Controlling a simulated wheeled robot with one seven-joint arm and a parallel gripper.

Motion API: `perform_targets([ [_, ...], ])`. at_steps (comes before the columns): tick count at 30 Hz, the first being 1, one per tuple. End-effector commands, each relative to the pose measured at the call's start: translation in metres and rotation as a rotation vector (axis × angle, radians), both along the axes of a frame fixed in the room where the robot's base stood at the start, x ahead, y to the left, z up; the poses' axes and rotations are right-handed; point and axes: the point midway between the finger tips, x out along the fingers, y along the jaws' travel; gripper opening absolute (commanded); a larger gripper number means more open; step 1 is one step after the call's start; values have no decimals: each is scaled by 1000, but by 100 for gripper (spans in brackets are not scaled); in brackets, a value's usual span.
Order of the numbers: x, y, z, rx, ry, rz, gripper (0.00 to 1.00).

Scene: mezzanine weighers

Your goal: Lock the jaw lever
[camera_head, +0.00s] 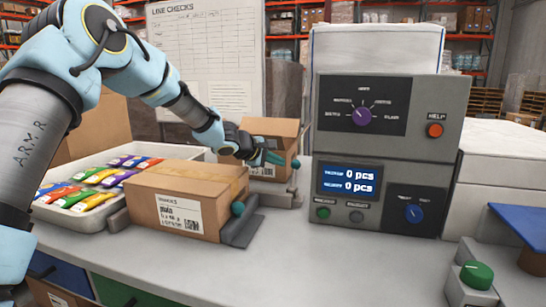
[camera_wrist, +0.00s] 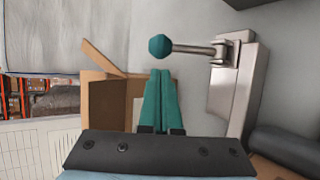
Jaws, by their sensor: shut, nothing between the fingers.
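In the wrist view a jaw lever (camera_wrist: 193,48) with a teal faceted knob (camera_wrist: 159,47) sticks out sideways from a grey metal clamp block (camera_wrist: 236,85). My gripper (camera_wrist: 160,74) is shut and empty, its teal fingertips together just short of the knob, with a small gap in the picture. In the head view my gripper (camera_head: 278,159) is beside the far carton (camera_head: 262,129), close to a teal knob (camera_head: 296,164) at that carton's right. A second teal knob (camera_head: 237,209) stands at the near carton's clamp (camera_head: 243,230). I cannot tell the lever's lock state.
The near taped carton (camera_head: 172,214) stands on the bench in front of my arm. A white tray (camera_head: 70,213) of coloured packets is at left. A grey weigher console (camera_head: 391,140) rises at right, reading 0 pcs. The bench front (camera_head: 280,270) is clear.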

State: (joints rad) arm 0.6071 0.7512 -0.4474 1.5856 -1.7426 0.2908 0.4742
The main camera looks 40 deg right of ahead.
Motion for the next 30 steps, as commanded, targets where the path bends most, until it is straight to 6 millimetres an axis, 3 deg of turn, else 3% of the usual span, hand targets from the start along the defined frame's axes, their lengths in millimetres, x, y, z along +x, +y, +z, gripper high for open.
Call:
perform_targets([
  [3, 1, -19, -8, 1, 2, 0, 0],
  [10, 3, -40, -21, 1, 2, -1, 0],
  [30, 4, -45, -27, -10, -7, 1, 0],
])
